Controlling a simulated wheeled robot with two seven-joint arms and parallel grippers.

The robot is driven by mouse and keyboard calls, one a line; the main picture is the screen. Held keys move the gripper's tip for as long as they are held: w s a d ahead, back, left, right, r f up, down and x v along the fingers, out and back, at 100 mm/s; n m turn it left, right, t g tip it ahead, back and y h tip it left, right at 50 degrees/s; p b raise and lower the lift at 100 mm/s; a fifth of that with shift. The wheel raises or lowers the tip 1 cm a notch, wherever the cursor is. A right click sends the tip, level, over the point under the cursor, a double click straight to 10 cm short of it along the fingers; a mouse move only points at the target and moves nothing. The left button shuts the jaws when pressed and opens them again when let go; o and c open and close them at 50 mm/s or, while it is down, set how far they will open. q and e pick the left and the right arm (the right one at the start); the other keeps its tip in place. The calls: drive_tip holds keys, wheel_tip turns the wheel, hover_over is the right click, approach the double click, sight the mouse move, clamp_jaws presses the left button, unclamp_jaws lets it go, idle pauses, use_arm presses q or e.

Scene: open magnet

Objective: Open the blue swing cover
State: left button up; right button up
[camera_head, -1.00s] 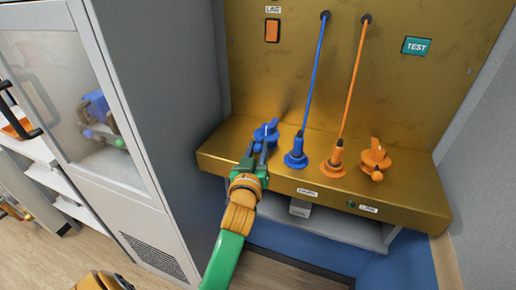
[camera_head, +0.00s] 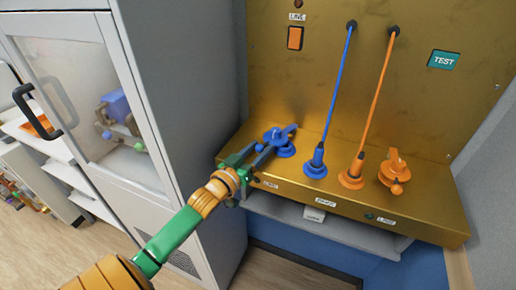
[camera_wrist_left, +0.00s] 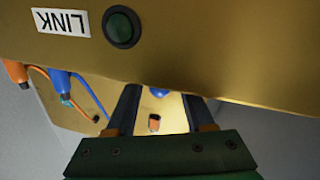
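The blue swing cover (camera_head: 280,138) sits on its round blue base at the left end of the brass ledge, with its lever raised toward the right. My left gripper (camera_head: 260,154) is at the front left of the cover, its fingers pointing toward it. In the left wrist view the two fingers (camera_wrist_left: 160,108) stand apart with nothing held between them. A small blue part (camera_wrist_left: 160,92) shows beyond the fingers, partly hidden by the ledge. Whether a finger touches the cover cannot be told. My right gripper is not in view.
A blue plug (camera_head: 315,165) and an orange plug (camera_head: 353,174) with cords stand right of the cover. An orange swing cover (camera_head: 394,170) is farther right. A grey cabinet (camera_head: 185,80) stands close on the left. A green button (camera_wrist_left: 122,27) shows in the wrist view.

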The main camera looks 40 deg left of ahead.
use_arm(q)
drive_tip(key=shift+w, duration=0.1)
drive_tip(key=s+b, duration=0.1)
drive_tip(key=s, duration=0.6)
drive_tip(key=shift+d, duration=0.15)
